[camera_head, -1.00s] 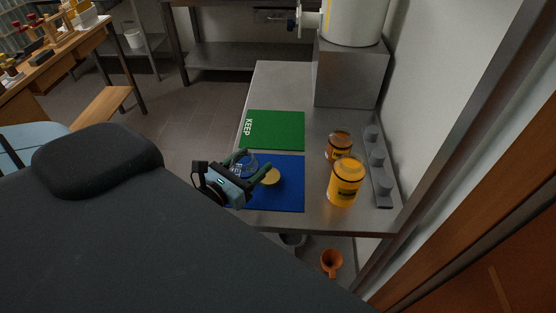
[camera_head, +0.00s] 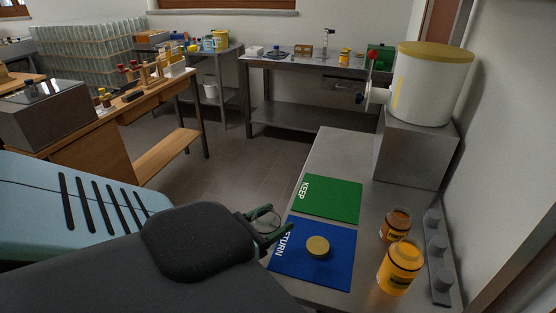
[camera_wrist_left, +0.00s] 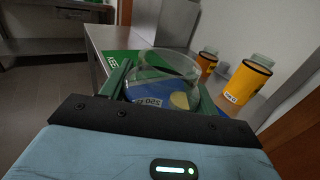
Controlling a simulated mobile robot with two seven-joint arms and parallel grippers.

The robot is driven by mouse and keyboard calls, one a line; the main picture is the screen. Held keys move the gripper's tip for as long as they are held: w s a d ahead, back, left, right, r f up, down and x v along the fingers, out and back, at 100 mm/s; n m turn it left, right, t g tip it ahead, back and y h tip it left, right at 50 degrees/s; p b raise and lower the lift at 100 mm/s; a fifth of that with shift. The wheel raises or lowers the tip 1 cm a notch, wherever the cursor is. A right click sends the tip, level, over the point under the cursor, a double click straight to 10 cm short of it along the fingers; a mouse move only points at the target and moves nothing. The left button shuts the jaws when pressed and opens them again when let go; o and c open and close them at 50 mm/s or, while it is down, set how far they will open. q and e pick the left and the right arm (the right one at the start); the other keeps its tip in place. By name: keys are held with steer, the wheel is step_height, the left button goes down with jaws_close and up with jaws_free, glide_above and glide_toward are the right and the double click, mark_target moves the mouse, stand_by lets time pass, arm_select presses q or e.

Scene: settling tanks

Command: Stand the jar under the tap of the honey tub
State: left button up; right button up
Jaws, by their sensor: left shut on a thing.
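My left gripper (camera_head: 272,228) is shut on a clear glass jar (camera_wrist_left: 160,75). The jar also shows in the head view (camera_head: 265,218), partly hidden by the fingers. It is near the left edge of the blue RETURN mat (camera_head: 335,272); its height above the mat is hard to tell. The honey tub (camera_head: 430,88) is white with a yellow lid and stands on a grey metal block (camera_head: 412,155) at the back right. Its tap (camera_head: 378,96) sticks out to the left, beyond the block. My right gripper is not in view.
A round yellow lid (camera_head: 317,246) lies on the blue mat. A green KEEP mat (camera_head: 328,198) lies behind it. Two amber jars (camera_head: 396,226) (camera_head: 400,266) and a grey rack (camera_head: 438,258) stand on the right. The bench (camera_head: 345,150) is bare between green mat and block.

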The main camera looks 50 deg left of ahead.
arm_select(q)
steer(key=w+d+r, duration=0.2)
steer(key=d, duration=1.6)
steer(key=shift+d+r, duration=0.15)
steer(key=shift+d, duration=0.1)
steer(key=shift+a, duration=0.1)
